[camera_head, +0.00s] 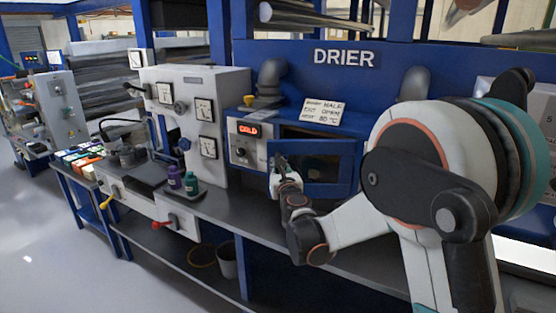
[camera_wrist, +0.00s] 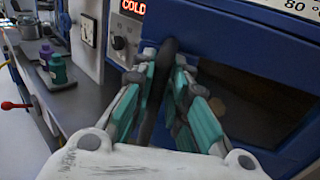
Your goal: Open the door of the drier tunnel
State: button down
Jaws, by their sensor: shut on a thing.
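The drier's small blue-framed door (camera_head: 357,168) has a dark window and shows right of centre in the head view. It stands ajar, with a dark gap of the tunnel (camera_head: 305,131) above its top edge. My gripper (camera_head: 281,164) is at the door's left edge. In the wrist view my gripper's teal-padded fingers (camera_wrist: 168,75) are closed on both sides of the dark upright door handle (camera_wrist: 169,47). The fingers hide part of the handle. The door's blue frame (camera_wrist: 300,150) also shows there at the right.
A control panel (camera_head: 246,145) reading COLD is left of the door. A note card (camera_head: 323,112) is above it. Purple (camera_head: 174,177) and green (camera_head: 191,183) bottles stand on the bench, left of my gripper. A grey cabinet with dials (camera_head: 228,95) stands behind them.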

jog(key=s+d+n+g+y, duration=0.6)
jog(key=s+d+n+y, duration=0.2)
jog(key=s+d, duration=0.7)
jog(key=shift+s+d+r+g+y+b, duration=0.15)
jog(key=shift+s+d+g+y+b, duration=0.2)
jog(key=shift+s+y, duration=1.45)
jog(key=shift+s+h, duration=0.35)
jog(key=shift+h, duration=0.15)
jog(key=c, duration=1.6)
grip_release()
jog(key=shift+d, duration=0.1)
jog(key=v, duration=1.2)
jog(key=shift+s, duration=0.15)
